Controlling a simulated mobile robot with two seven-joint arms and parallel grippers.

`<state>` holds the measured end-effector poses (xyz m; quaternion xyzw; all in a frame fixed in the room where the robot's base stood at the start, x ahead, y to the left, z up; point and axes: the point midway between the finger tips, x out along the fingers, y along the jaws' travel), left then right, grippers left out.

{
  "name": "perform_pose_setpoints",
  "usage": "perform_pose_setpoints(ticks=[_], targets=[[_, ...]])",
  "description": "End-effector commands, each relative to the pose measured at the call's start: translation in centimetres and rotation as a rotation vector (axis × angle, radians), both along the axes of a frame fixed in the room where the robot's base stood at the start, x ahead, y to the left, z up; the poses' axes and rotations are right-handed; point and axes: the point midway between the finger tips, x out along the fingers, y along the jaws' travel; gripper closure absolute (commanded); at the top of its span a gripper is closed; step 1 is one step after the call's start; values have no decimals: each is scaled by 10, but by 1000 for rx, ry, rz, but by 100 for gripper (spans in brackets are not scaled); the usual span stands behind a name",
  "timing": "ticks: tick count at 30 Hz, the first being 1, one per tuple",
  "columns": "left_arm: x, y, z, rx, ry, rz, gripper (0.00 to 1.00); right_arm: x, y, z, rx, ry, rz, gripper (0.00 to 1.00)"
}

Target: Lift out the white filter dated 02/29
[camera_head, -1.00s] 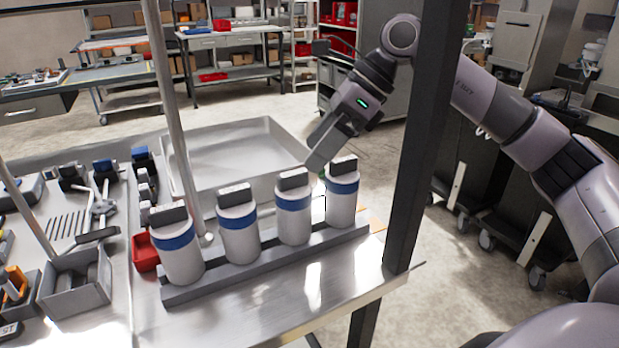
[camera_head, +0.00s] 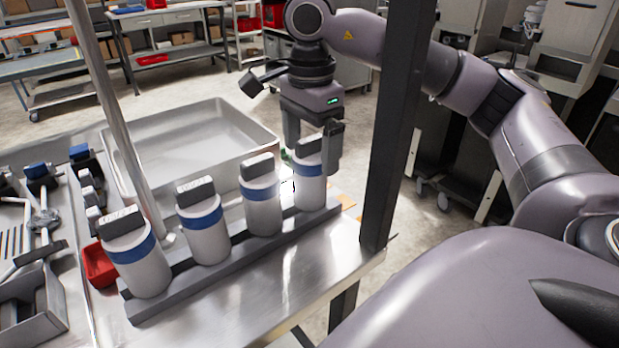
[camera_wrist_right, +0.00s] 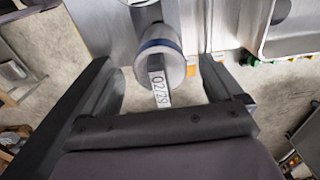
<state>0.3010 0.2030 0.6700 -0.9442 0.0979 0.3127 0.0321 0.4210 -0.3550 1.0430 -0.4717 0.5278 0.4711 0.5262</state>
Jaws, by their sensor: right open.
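Several white filters with blue bands and dark top grips stand upright in a row on a grey rack (camera_head: 215,265). The rightmost filter (camera_head: 310,190) is under my right gripper (camera_head: 313,140). In the right wrist view this filter (camera_wrist_right: 168,62) carries a label (camera_wrist_right: 160,88) reading 02/29 on its grip. My right gripper (camera_wrist_right: 163,85) is open, with one finger on either side of the grip. I cannot tell whether the fingers touch it. The other labels are too small to read. My left gripper is out of view.
A metal tray (camera_head: 262,139) lies behind the row. A dark post (camera_head: 393,130) stands right of the rack, a thinner metal pole (camera_head: 112,110) at the left. A red bin (camera_head: 97,262) sits beside the leftmost filter. The bench front (camera_head: 275,290) is bare.

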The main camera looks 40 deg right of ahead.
Motion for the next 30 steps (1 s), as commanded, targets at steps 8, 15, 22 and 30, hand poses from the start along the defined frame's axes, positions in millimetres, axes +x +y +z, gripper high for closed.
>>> perform_pose_setpoints(ticks=[8, 15, 22, 30], targets=[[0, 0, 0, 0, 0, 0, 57, 0, 0, -17, 1, -1, -1, 6], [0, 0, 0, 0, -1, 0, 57, 0, 0, -17, 1, -1, -1, 45], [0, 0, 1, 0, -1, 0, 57, 0, 0, -16, 2, -3, -1, 76], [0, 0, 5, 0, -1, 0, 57, 0, 0, -11, 2, -3, -1, 76]])
